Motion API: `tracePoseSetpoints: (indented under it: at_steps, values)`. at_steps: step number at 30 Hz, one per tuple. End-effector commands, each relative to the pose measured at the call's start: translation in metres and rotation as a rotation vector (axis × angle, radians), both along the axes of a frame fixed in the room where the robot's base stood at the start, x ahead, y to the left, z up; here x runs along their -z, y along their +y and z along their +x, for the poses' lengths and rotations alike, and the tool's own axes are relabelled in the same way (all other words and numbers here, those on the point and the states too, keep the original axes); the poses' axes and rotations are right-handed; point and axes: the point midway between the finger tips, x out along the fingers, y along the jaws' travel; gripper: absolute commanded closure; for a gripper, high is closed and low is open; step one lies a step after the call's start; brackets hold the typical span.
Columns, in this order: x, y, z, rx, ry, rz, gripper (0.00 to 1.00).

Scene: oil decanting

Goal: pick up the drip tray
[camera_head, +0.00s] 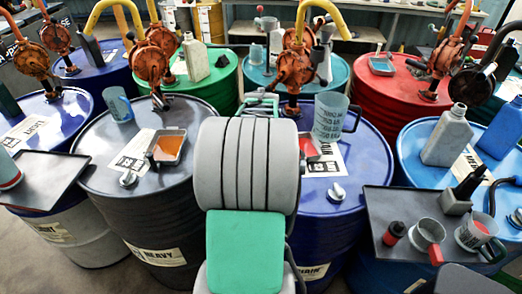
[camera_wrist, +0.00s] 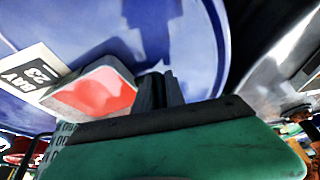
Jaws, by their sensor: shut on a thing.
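The drip tray (camera_wrist: 95,92) is a small grey tray with red liquid in it. In the wrist view it lies left of my fingers, over the blue drum top. My gripper (camera_wrist: 158,90) has its dark fingers close together at the tray's right end, shut on it. The grip itself is mostly hidden behind the green gripper body. In the head view only a sliver of the tray (camera_head: 309,148) shows, right of my grey arm, which hides my gripper. I cannot tell whether the tray touches the drum.
A clear measuring jug (camera_head: 330,118) stands on the blue drum (camera_head: 365,160) close right of the tray. An orange pump (camera_head: 294,68) rises behind. Another tray with orange liquid (camera_head: 167,147) sits on the black drum at left. A dark tray (camera_head: 385,205) with small containers is at right.

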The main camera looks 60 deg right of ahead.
Motion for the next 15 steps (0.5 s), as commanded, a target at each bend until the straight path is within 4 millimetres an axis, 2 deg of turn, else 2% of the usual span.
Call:
tracePoseSetpoints:
  at_steps: [2,3,9,11,15]
  values:
    - [0.0027,-0.0005,0.0002,0.0,-0.001,-0.002,1.0]
    - [0.0039,0.0001,-0.0001,0.0,0.0,0.0,0.84]
    - [0.0028,0.0001,-0.0001,0.0,0.0,0.0,0.68]
    - [0.0028,0.0001,-0.0001,0.0,0.0,0.0,0.63]
    - [0.0028,0.0001,-0.0001,0.0,0.0,0.0,0.63]
